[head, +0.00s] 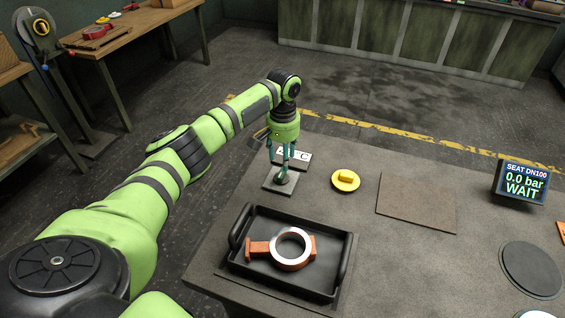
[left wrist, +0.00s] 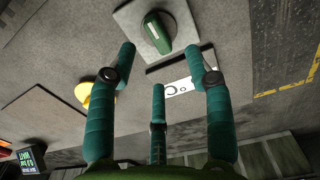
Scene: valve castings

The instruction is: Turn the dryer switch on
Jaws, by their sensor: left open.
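The switch is a dark green rotary knob (left wrist: 157,30) with a pale mark, on a square grey plate (left wrist: 135,22). In the head view the plate (head: 271,183) lies near the table's far left edge, its knob partly hidden by my fingers. My left gripper (head: 281,160) points down over the knob. In the left wrist view its three fingers (left wrist: 160,62) are spread and empty, with the knob beyond the tips. I cannot tell whether any finger touches it. My right gripper is not in view.
A black tray (head: 246,283) in front holds an orange valve casting (head: 262,248) with a pale ring. A yellow round piece (head: 345,180), brown mat (head: 415,203) and dark disc (head: 532,270) lie to the right. A display (head: 523,183) reads "SEAT DN100 0.0 bar WAIT".

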